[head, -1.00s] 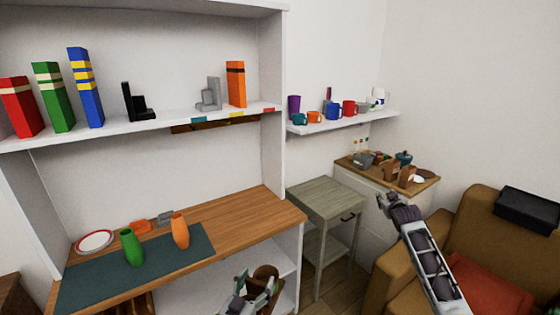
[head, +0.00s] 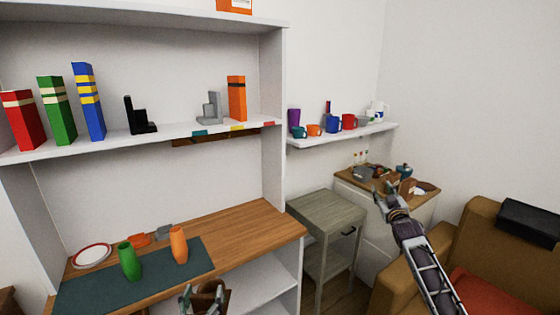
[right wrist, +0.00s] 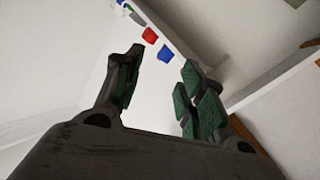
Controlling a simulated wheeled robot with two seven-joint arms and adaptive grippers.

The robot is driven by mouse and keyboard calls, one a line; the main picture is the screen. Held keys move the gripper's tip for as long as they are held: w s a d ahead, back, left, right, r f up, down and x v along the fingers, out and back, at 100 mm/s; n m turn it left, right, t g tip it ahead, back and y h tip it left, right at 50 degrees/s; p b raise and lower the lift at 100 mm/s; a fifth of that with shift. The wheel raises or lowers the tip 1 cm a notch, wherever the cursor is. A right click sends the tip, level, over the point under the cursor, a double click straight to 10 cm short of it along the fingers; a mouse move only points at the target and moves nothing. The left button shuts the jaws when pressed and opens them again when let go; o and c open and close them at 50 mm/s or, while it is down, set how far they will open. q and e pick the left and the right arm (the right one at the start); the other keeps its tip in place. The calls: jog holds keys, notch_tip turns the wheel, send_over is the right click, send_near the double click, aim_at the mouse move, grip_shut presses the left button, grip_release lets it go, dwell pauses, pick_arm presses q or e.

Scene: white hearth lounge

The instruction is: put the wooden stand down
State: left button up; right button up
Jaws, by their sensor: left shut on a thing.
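My left gripper (head: 200,298) is at the bottom edge of the head view, in front of the desk's front edge. It is shut on a dark brown wooden piece, which I take as the wooden stand (head: 212,287). Most of the stand is hidden by the fingers and cut off by the frame edge. My right gripper (head: 382,191) is raised in front of the wooden-topped cabinet. The right wrist view shows its fingers (right wrist: 162,75) apart with nothing between them.
The wooden desk (head: 240,230) holds a dark green mat (head: 90,292), a green vase (head: 129,261), an orange vase (head: 179,245) and a plate (head: 92,256). Its right part is bare. A grey-green side table (head: 326,210) has a clear top. A brown armchair (head: 475,235) stands at right.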

jog(key=s+f+g, duration=0.2)
jog(key=s+f, duration=0.1)
jog(key=f, duration=1.2)
jog(key=s+f+g, duration=0.3)
jog(key=s+f, duration=0.1)
jog(key=f, duration=1)
jog(key=s+a+f+g, duration=0.1)
jog(key=s+f+g, duration=0.1)
jog(key=s+f, duration=0.8)
jog(key=s+a+f+g, duration=0.15)
jog(key=s+f, duration=0.35)
jog(key=f, duration=0.9)
jog(key=s+a+f+g, duration=0.1)
jog(key=s+f+g, duration=0.1)
jog(key=s+f, duration=0.8)
jog(key=s+f+g, duration=0.3)
jog(key=s+f, duration=0.4)
jog(key=s, duration=0.6)
jog(key=s+a+f+g, duration=0.1)
jog(key=s+f, duration=0.2)
jog(key=s, duration=0.7)
jog(key=s+a+f+g, duration=0.1)
jog(key=s+f+g, duration=0.1)
jog(key=s, duration=0.7)
jog(key=s+a+f+g, duration=0.1)
jog(key=s+f, duration=0.3)
jog(key=s, duration=0.6)
jog(key=shift+s+f+m+y, duration=0.25)
jog(key=shift+s+m+y, duration=0.05)
jog(key=shift+s+m, duration=0.1)
